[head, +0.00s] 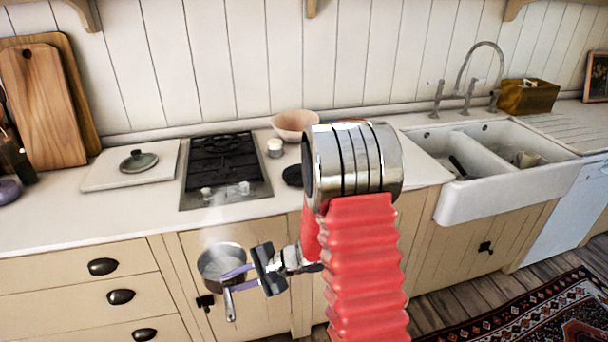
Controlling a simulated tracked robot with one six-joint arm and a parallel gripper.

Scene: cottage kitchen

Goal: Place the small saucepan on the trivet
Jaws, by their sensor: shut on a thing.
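The small saucepan (222,259) is a steel pot with steam above it, in front of the cabinet doors and below the counter's front edge in the picture. My gripper (229,281) is shut on its handle (229,304), which points toward the camera. The pan looks roughly level; its contents are hard to make out. A flat, round black piece (292,175), which looks like the trivet, lies on the counter right of the hob. My arm partly hides that area.
The black hob (222,160) is left of the round piece. A pink bowl (295,124) and a small pale jar (275,147) stand behind it. The white sink (500,200) is at right.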

